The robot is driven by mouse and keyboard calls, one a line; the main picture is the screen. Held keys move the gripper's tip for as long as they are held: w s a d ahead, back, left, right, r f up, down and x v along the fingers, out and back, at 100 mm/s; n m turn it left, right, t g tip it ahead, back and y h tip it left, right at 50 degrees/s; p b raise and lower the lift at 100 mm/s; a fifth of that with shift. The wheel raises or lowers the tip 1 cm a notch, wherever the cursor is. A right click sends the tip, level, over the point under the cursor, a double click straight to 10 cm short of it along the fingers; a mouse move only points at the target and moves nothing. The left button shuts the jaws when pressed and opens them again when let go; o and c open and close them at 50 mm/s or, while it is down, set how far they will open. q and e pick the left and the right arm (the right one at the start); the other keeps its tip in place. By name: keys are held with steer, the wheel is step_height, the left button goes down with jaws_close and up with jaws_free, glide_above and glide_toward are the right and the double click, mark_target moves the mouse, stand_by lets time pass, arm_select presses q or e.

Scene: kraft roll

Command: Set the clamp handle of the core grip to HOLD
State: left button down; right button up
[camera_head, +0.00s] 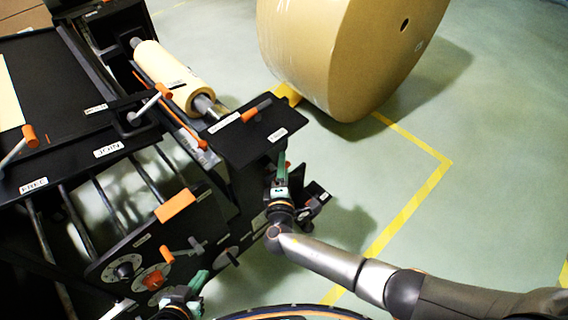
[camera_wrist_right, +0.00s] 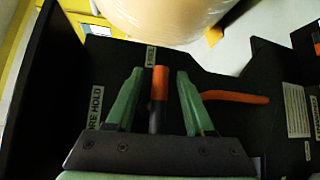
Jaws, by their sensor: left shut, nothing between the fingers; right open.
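In the right wrist view, an orange-tipped handle (camera_wrist_right: 158,82) on a dark shaft stands between the fingers of my open right gripper (camera_wrist_right: 154,90), with a visible gap on each side. A label ending in HOLD (camera_wrist_right: 95,107) is to its left, and a smaller label (camera_wrist_right: 150,55) is near its tip. In the head view my right gripper (camera_head: 282,162) is by the near edge of a black plate (camera_head: 262,136). This plate carries an orange handle (camera_head: 257,108); I cannot tell whether it is the same handle. My left gripper (camera_head: 196,286) is shut and empty, low in the picture.
A big kraft roll (camera_head: 345,50) stands on the floor behind the plate. A smaller roll (camera_head: 168,75) sits on a shaft. Another orange lever (camera_wrist_right: 235,97) is right of the fingers. A dial panel (camera_head: 140,268) is near my left gripper. The floor at right is clear.

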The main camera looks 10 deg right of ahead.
jaws_close()
stand_by(0.3)
stand_by(0.3)
